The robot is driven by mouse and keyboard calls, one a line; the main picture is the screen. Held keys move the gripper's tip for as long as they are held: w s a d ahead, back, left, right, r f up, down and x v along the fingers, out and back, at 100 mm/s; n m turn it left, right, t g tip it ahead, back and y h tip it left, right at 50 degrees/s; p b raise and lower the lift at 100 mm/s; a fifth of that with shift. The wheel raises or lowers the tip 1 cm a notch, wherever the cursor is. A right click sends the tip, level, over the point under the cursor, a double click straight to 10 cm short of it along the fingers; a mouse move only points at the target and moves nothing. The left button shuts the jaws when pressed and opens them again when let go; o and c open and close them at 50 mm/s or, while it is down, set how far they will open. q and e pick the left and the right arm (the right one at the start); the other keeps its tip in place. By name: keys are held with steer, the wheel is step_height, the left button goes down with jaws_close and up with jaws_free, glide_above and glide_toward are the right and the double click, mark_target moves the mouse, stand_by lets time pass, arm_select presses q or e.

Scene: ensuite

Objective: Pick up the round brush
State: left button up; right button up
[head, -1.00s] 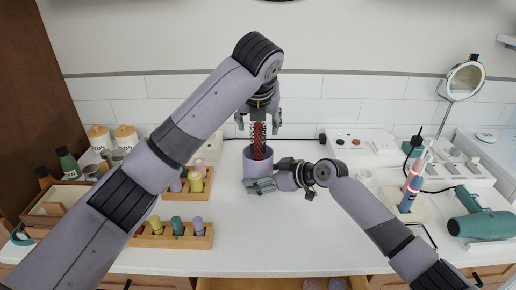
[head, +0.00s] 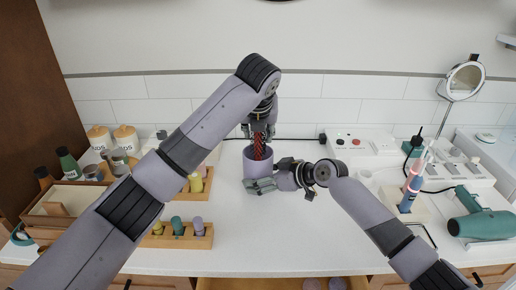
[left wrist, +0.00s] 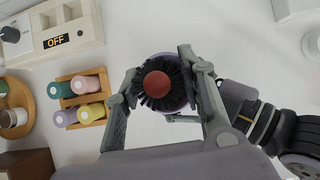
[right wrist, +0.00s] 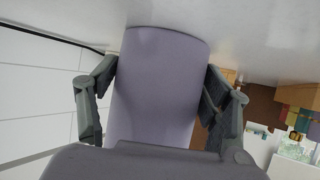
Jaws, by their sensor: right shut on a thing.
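The round brush (head: 257,150), with a red core and dark bristles, stands upright in a purple cup (head: 257,168) in the head view. My left gripper (head: 257,133) points down from above, its open fingers on either side of the brush's upper part. In the left wrist view the brush's red round end (left wrist: 158,84) and black bristles lie between the fingers, close to the right one. My right gripper (head: 262,186) is shut on the cup from the front right. The cup wall (right wrist: 160,85) fills the space between its fingers in the right wrist view. The brush's lower part is hidden in the cup.
Wooden racks of small coloured bottles (head: 178,232) stand left of the cup. A teal hair dryer (head: 482,224), an electric toothbrush (head: 410,190) and a mirror (head: 464,80) stand at the right. The white counter in front of the cup is clear.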

arm_select(q)
jaws_close()
stand_by(0.3)
step_height(320, 180, up, 10)
arm_select(e)
steer(key=o, duration=0.9)
steer(key=shift+o, duration=0.2)
